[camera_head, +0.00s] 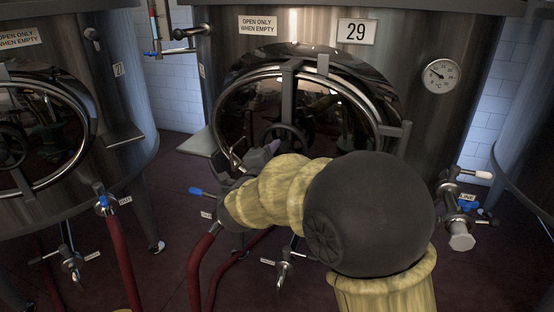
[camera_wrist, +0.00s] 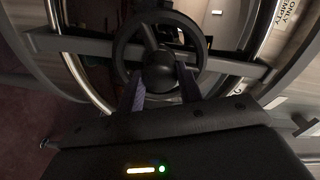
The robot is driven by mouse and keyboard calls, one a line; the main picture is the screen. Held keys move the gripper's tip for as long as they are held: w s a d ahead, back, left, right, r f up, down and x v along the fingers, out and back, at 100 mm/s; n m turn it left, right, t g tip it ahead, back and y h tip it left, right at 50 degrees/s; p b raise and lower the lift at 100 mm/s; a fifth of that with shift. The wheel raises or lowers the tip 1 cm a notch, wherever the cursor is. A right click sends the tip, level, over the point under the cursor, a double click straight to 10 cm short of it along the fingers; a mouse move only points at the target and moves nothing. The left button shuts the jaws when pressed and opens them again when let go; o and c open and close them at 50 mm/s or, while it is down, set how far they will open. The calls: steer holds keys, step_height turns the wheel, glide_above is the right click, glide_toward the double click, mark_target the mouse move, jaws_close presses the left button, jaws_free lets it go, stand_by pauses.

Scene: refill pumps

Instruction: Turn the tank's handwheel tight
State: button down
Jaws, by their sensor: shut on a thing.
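The handwheel (camera_wrist: 158,24) is a dark spoked ring with a round hub (camera_wrist: 160,71), mounted on a grey crossbar of the tank's round hatch. It also shows in the head view (camera_head: 291,137), partly hidden behind my arm and gripper. My gripper (camera_wrist: 160,86) reaches the wheel from below in the wrist view, one finger on each side of the hub. It is shut on the handwheel, though the exact contact is dark. The tank (camera_head: 290,52) is steel and bears the number 29. Its hatch door (camera_head: 243,105) lies within the bright round frame.
A dial gauge (camera_head: 440,76) is on the tank's right side. A valve (camera_head: 462,205) juts out below it. Red hoses (camera_head: 199,262) run down to the dark red floor at the lower left. A second tank (camera_head: 75,180) stands on the left, with a gap between.

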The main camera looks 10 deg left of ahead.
steer(key=c, duration=0.9)
jaws_free()
steer(key=shift+c, duration=0.2)
steer(key=p+v, duration=0.1)
steer(key=v, duration=1.6)
steer(key=shift+s, duration=0.2)
